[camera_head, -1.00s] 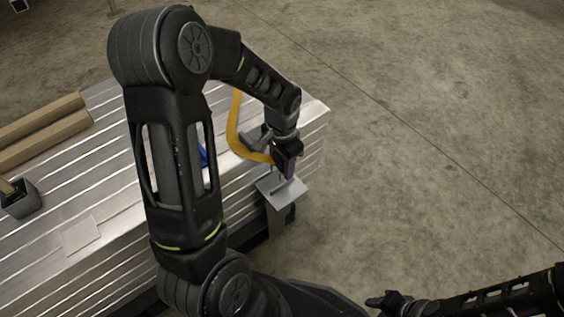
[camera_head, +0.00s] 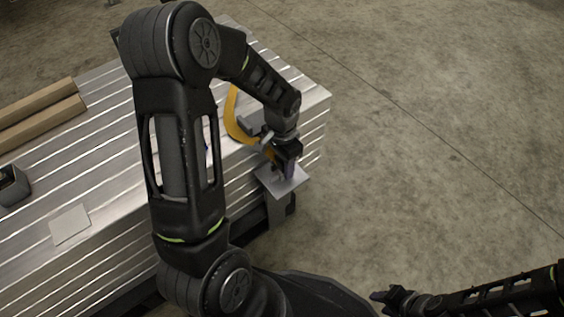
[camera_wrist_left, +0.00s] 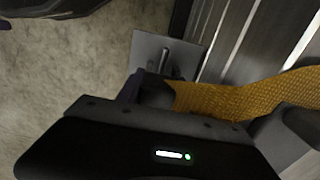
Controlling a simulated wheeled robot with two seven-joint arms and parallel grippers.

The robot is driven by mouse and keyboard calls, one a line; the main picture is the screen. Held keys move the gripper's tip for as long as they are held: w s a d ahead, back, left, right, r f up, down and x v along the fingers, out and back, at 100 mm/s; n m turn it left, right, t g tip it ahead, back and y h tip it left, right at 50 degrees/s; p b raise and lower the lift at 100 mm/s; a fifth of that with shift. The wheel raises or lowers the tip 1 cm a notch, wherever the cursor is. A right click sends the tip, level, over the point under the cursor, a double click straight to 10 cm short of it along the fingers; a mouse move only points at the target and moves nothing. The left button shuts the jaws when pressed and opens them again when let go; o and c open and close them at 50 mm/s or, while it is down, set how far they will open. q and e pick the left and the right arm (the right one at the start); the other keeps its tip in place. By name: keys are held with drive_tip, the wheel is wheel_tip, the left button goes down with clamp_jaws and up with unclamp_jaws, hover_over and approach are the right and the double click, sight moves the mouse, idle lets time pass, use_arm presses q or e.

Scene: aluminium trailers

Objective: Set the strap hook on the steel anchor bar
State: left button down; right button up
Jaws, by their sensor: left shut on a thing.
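The yellow strap (camera_head: 233,112) hangs in a curve at the trailer corner and runs to my left gripper (camera_head: 289,171). The left gripper is shut on the strap's end, where the strap hook is; the hook is mostly hidden by the gripper. The gripper is just above a grey metal plate (camera_head: 298,183) at the trailer's side. In the left wrist view, the plate (camera_wrist_left: 148,48) carries a short steel anchor bar (camera_wrist_left: 166,60), close to the fingers, and the yellow strap (camera_wrist_left: 245,98) runs off right. I cannot tell whether hook and bar touch. My right gripper (camera_head: 380,298) is low at the bottom, its jaws unclear.
The ribbed aluminium trailer bed (camera_head: 110,170) fills the left. On it lie long brown beams (camera_head: 40,120), a dark box-like object (camera_head: 14,187) and a pale flat square (camera_head: 70,224). My left arm hides part of the bed. The concrete floor (camera_head: 430,150) to the right is clear.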

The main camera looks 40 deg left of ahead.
use_arm(q)
drive_tip(key=shift+f+b, duration=0.35)
drive_tip(key=shift+f, duration=0.35)
drive_tip(key=c, duration=0.7)
unclamp_jaws()
wheel_tip(320, 180, up, 7)
drive_tip(key=p, duration=0.2)
drive_tip(key=shift+f+p, duration=0.2)
drive_tip(key=shift+p, duration=0.2)
drive_tip(key=shift+r, duration=0.6)
drive_tip(key=shift+s, duration=0.1)
